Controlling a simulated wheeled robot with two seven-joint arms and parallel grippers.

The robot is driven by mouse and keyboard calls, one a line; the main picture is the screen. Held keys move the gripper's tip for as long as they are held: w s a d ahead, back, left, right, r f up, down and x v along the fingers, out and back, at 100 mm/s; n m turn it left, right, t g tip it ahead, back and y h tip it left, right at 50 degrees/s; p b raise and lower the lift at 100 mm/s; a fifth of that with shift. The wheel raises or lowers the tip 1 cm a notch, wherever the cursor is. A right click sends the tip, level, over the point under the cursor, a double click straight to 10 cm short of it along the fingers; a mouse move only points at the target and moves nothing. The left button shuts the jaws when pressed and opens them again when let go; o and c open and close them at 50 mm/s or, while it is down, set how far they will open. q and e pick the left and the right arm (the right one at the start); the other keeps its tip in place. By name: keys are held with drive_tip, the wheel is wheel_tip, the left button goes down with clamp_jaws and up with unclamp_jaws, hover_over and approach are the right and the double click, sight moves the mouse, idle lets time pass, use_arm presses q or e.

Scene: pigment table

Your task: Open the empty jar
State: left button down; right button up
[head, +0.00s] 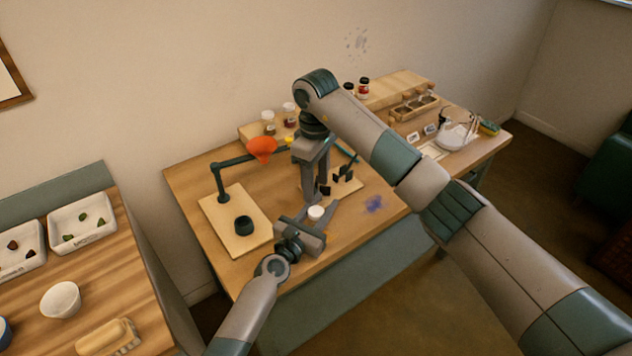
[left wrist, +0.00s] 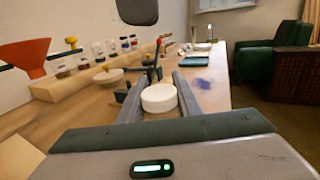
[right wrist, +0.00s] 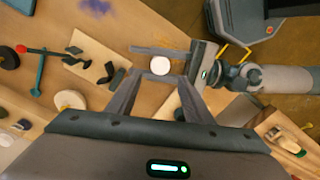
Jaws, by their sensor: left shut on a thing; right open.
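A jar with a round white lid (head: 316,212) stands near the front of the pigment table. The lid also shows in the left wrist view (left wrist: 159,99) and the right wrist view (right wrist: 160,65). My left gripper (head: 319,217) is shut on the jar from the front, one finger on each side just below the lid. The jar's body is mostly hidden, so I cannot see its contents. My right gripper (head: 315,192) points down above and slightly behind the jar, open and empty. In the right wrist view the lid appears between and beyond its fingertips.
An orange funnel (head: 262,148) hangs on a dark stand over a board (head: 216,228) with a dark mortar (head: 244,225), left of the jar. A small tool board (head: 346,188) lies behind it. A blue pigment stain (head: 374,203) marks otherwise clear wood at right. Pigment jars (head: 289,114) line the back shelf.

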sight(316, 210)
drive_tip(key=shift+m, duration=0.3)
drive_tip(key=shift+f, duration=0.2)
drive_tip(key=shift+f, duration=3.85)
drive_tip(key=c, duration=1.1)
drive_tip(key=o, duration=1.2)
drive_tip(key=shift+r, duration=0.1)
